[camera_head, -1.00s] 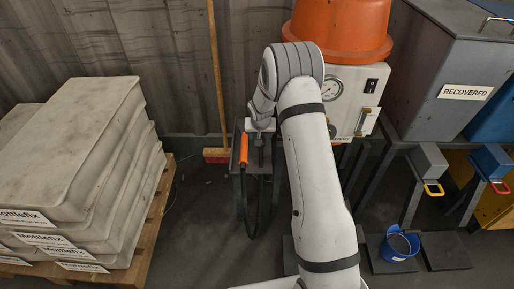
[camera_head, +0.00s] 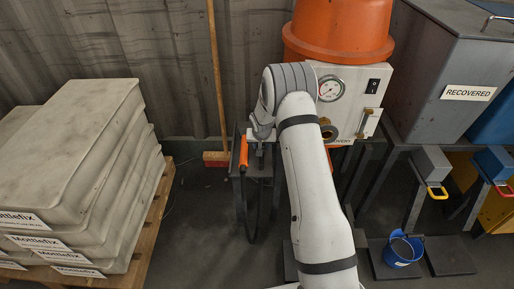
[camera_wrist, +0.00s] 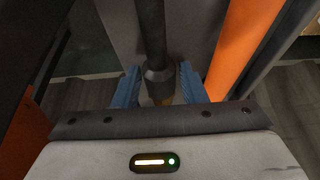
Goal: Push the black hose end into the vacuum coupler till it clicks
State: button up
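The black hose end (camera_wrist: 156,72), with a wider collar and a brass-coloured tip, sits between the two blue fingers of my gripper (camera_wrist: 158,90) in the wrist view. Narrow gaps show on both sides of it, so the fingers look open around it. In the head view my gripper (camera_head: 261,132) is above a dark stand (camera_head: 262,172), left of the white panel. The hose end itself is hard to make out there; a black hose (camera_head: 251,225) hangs in a loop below. A brass ring that looks like the vacuum coupler (camera_head: 329,132) shows low on the panel, partly behind my arm.
The white panel (camera_head: 350,80) with a gauge sits under an orange drum (camera_head: 340,30). An orange handle (camera_head: 243,153) is close beside my gripper. A broom (camera_head: 217,90) leans behind. Stacked bags (camera_head: 75,150) stand left; a blue bucket (camera_head: 403,250) and grey bin (camera_head: 440,70) are right.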

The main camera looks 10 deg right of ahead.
jog(key=c, duration=0.6)
jog(key=shift+r, duration=0.1)
jog(key=shift+c, duration=0.2)
